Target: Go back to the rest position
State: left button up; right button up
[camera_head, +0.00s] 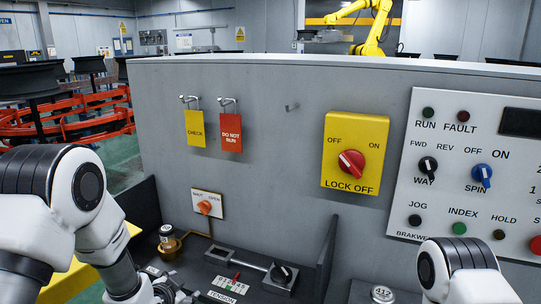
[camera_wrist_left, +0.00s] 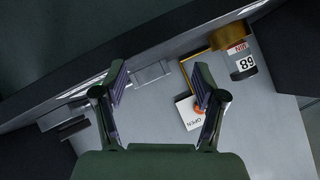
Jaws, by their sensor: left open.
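My left arm (camera_head: 82,200) comes in from the left, and its gripper (camera_head: 175,292) is low in the head view, partly cut off by the bottom edge. In the left wrist view the left gripper (camera_wrist_left: 160,82) is open, with its two fingers apart and nothing between them. Beyond the fingers is the grey panel, with the orange knob and its "OPEN" plate (camera_wrist_left: 190,113) by the right finger. Of my right arm, only a white link (camera_head: 462,272) shows at the bottom right; its gripper is out of view.
A grey panel carries a CHECK tag (camera_head: 195,128), a DO NOT RUN tag (camera_head: 230,130), a yellow lock-off switch (camera_head: 355,125) and a control board (camera_head: 460,205).

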pick_arm(q)
jog(key=s+f+n+g+p, duration=0.1)
jog(key=s+f+n+g, duration=0.15)
jog(key=s+f, duration=0.6)
jog(key=s+f+n+g, duration=0.2)
jog(key=s+f+g, duration=0.3)
jog(key=s, duration=0.6)
jog(key=s+f+n+g, duration=0.1)
jog(key=s+f, duration=0.1)
jog(key=s, duration=0.6)
jog(key=s+f+n+g, duration=0.2)
jog(key=s+f, duration=0.1)
jog(key=s, duration=0.6)
jog(key=shift+s+a+y+p, duration=0.2)
jog(key=shift+a+y+p, duration=0.1)
jog(key=shift+p, duration=0.05)
jog(key=shift+g, duration=0.25)
jog(key=shift+c, duration=0.4)
